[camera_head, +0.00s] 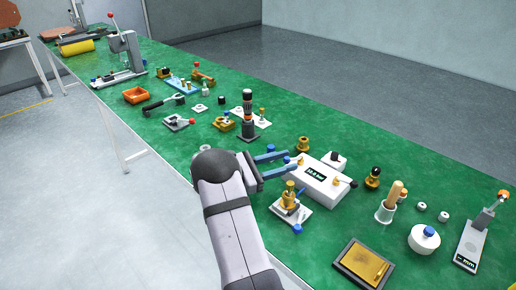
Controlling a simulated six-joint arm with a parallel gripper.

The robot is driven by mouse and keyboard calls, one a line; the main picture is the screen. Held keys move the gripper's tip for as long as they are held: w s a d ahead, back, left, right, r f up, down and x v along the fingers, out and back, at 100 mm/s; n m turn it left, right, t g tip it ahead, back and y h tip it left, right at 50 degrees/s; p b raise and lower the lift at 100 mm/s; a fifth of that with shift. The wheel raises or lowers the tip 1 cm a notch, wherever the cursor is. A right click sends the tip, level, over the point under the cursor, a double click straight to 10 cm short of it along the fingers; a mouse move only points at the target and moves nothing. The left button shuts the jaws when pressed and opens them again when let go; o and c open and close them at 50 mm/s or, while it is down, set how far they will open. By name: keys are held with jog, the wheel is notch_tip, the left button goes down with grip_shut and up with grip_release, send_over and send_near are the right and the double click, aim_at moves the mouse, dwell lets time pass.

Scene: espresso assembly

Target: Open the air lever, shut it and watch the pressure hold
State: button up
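A white pressure box (318,192) stands on the green bench, with a dark display (316,173) showing small green digits that look like "10.0 bar". A small brass lever with a rounded end (288,160) sticks out at the box's left end. Another brass fitting (340,182) sits at its right side; I cannot tell for sure which is the air lever. My gripper (293,159) has two blue fingers spread apart, reaching to the box's left end. The small brass end shows between the fingertips; contact cannot be made out.
A brass valve on a white plate (291,208) stands close below my gripper. A brass fitting (303,144) and a white block (334,161) are just behind the box. A wood-handled tool in a cup (385,213) stands right. A framed tray (366,263) lies at the front edge.

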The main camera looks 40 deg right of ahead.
notch_tip(320, 180, up, 4)
jog(key=a+y+p, duration=0.1)
jog(key=a+p, duration=0.1)
jog(key=p, duration=0.1)
jog(key=s+a+f+m+t+y+b, duration=0.15)
jog(key=s+a+f+m+y, duration=0.3)
jog(key=a, duration=0.95)
jog(key=s+a+f+m+t+y+b, duration=0.1)
jog(key=s+a+f+m+t+y, duration=0.4)
jog(key=a, duration=0.8)
jog(key=s+a+f+m+y+b, duration=0.15)
jog(key=a+f+y, duration=0.35)
jog(key=a, duration=0.9)
notch_tip(320, 180, up, 19)
jog(key=y+p, duration=0.1)
jog(key=p, duration=1.7)
jog(key=shift+d, duration=0.35)
jog(key=shift+s+f, duration=0.1)
